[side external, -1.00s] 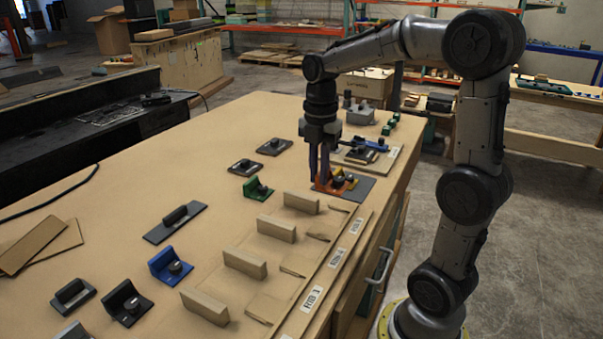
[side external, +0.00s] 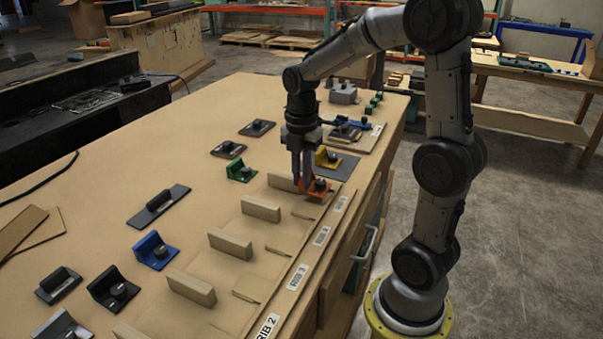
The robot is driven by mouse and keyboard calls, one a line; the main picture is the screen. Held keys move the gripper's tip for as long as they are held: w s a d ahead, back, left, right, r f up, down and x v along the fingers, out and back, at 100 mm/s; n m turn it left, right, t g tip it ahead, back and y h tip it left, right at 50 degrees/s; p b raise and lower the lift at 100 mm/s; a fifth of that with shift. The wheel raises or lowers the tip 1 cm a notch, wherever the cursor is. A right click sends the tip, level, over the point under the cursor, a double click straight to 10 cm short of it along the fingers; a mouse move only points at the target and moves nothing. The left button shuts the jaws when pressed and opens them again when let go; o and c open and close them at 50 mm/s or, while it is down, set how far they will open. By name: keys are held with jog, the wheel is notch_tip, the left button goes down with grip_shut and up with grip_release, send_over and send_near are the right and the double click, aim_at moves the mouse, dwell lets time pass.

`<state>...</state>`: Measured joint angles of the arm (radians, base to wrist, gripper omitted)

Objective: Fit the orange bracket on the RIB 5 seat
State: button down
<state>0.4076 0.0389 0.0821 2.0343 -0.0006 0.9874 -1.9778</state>
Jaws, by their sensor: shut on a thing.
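The orange bracket (side external: 317,189) is gripped by my gripper (side external: 304,183), whose fingers point down and hide part of it. A dark round knob shows on the bracket. It is at the right end of the farthest wooden rib block (side external: 281,182). I cannot tell whether it touches the surface below. The label beside this spot (side external: 341,204) is too small to read. It is the farthest in a row whose nearer labels read RIB 3 (side external: 298,277) and RIB 2 (side external: 267,326).
A green bracket (side external: 240,171) is to the left. A blue bracket (side external: 155,251) and several dark parts stand on the left of the table. More rib blocks (side external: 230,243) line the front.

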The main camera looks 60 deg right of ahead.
jog(key=shift+f, duration=1.1)
dwell(1.5)
jog(key=c, duration=0.8)
grip_release()
jog(key=shift+r, duration=0.1)
notch_tip(320, 180, up, 14)
jog(key=shift+f, duration=0.2)
